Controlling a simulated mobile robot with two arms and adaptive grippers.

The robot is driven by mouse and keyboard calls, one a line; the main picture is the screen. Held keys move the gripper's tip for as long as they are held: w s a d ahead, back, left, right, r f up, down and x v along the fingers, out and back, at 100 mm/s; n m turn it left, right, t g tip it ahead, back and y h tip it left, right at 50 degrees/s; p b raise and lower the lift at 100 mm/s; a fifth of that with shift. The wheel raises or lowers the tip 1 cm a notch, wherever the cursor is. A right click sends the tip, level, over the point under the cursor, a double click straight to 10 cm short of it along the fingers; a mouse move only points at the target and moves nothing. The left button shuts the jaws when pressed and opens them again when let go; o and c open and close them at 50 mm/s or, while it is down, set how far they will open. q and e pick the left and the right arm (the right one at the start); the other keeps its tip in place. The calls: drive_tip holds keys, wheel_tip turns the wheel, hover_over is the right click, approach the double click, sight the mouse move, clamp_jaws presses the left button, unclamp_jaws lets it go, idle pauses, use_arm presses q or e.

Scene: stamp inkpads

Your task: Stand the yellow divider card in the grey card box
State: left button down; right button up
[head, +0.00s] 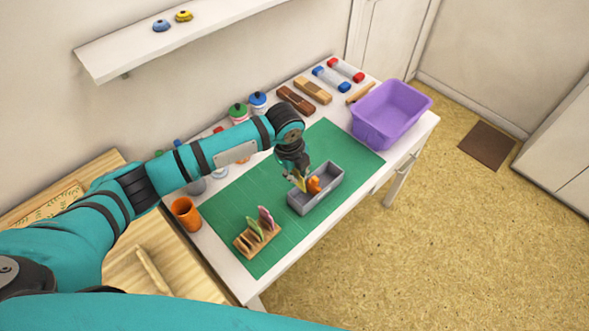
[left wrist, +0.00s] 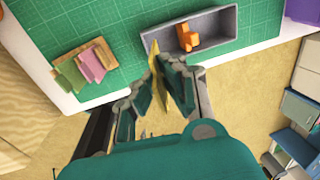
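The grey card box (head: 329,192) stands on the green mat and also shows in the left wrist view (left wrist: 228,42). An orange piece (head: 314,185) is inside it, near the middle. My left gripper (head: 299,178) is over the left end of the box, pointing down. Its fingers (left wrist: 158,82) are closed on the yellow divider card (left wrist: 155,68), which also shows small in the head view (head: 300,184). The card is roughly upright at the left end of the box; whether its lower edge is inside or touches the floor is unclear. My right gripper is out of view.
A wooden rack (head: 246,240) with green and pink cards stands at the mat's front left. A purple tub (head: 388,112) is at the right, an orange cup (head: 186,213) at the left. Jars and blocks line the back. The green mat (head: 240,200) has free room around the box.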

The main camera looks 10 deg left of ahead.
use_arm(q)
drive_tip(key=shift+f+b, duration=3.7)
drive_tip(key=shift+f, duration=1.7)
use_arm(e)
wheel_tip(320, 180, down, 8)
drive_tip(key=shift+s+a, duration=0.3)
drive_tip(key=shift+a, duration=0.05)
use_arm(q)
drive_tip(key=c, duration=2)
unclamp_jaws()
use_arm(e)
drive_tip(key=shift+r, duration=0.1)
use_arm(q)
drive_tip(key=o, duration=0.6)
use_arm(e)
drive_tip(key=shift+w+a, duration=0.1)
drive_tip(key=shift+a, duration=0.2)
